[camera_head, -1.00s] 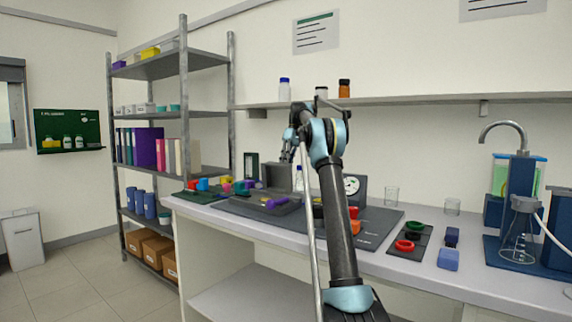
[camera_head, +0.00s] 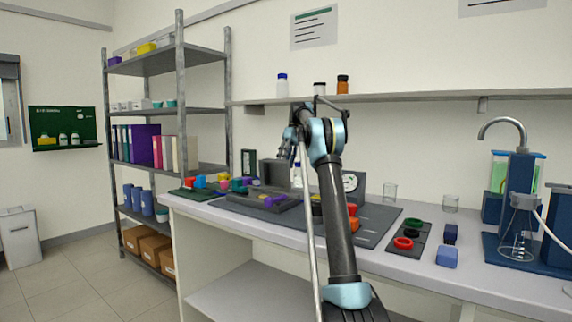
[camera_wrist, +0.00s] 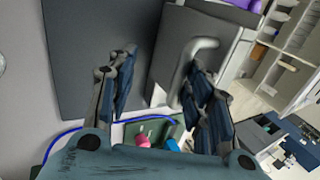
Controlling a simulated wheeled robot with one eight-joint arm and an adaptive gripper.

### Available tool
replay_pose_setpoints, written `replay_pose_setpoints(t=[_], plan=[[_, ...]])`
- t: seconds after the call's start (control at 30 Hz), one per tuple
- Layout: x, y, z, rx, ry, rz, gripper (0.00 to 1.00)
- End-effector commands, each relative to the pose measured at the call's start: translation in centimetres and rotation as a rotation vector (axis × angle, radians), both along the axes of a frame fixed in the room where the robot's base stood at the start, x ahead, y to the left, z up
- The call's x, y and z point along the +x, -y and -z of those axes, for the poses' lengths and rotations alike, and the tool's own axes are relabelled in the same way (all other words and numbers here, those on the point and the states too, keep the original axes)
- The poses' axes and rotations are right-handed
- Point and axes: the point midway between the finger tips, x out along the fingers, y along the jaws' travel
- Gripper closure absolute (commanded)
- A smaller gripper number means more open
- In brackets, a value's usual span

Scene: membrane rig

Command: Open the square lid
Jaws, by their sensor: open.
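The square lid (camera_wrist: 178,40) is a grey square panel with a pale bent bar handle (camera_wrist: 203,46) in the wrist view. In the head view, a grey box-like body (camera_head: 271,172) at the back of the bench seems to be the same unit; my arm partly covers that area. My gripper (camera_wrist: 160,85) is open and empty, its two fingers spread wide. The right finger overlaps the lower end of the handle in the wrist view; I cannot tell whether they touch. In the head view, my gripper (camera_head: 285,151) is small, close to the grey body.
A dark mat (camera_head: 376,224) lies on the bench. A purple item (camera_head: 268,201) sits on a grey block in front of the body. Coloured small items (camera_head: 200,181) stand at left. A dial gauge (camera_head: 350,183) and red and green rings (camera_head: 403,243) are at right.

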Motion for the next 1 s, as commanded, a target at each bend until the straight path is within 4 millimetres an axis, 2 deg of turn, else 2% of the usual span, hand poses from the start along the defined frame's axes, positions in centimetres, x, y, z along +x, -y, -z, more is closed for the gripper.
replay_pose_setpoints(t=[0.57, 1.0], plan=[[-0.4, 0.1, -0.3, -0.009, 0.009, 0.000, 0.69], [-2.2, -0.5, -1.5, -0.110, 0.129, 0.008, 0.69]])
